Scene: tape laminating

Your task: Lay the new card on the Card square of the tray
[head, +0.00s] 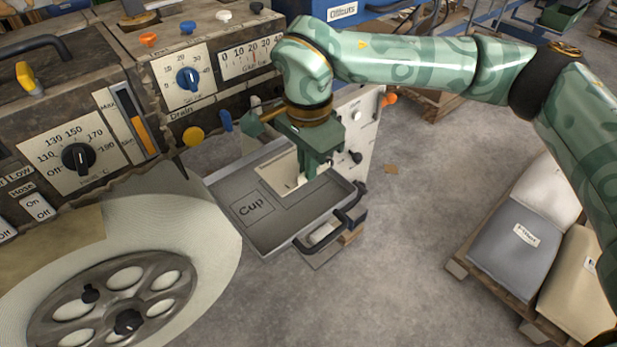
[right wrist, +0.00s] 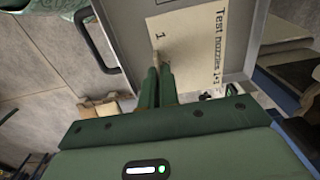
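The new card (head: 272,173), a cream sheet, is at the back of the grey tray (head: 262,236), partly hidden by my right gripper (head: 303,178). I cannot tell whether the card touches the tray floor. The Cup square (head: 252,208) is bare. No Card label shows; the card and gripper cover that part. My left gripper is not in view.
The tray's black handle (head: 335,222) is at its front right. The machine with dials (head: 188,79) stands behind and left. A large white reel (head: 120,260) fills the lower left. Sacks (head: 517,237) lie on a pallet at right. Floor between is mostly clear.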

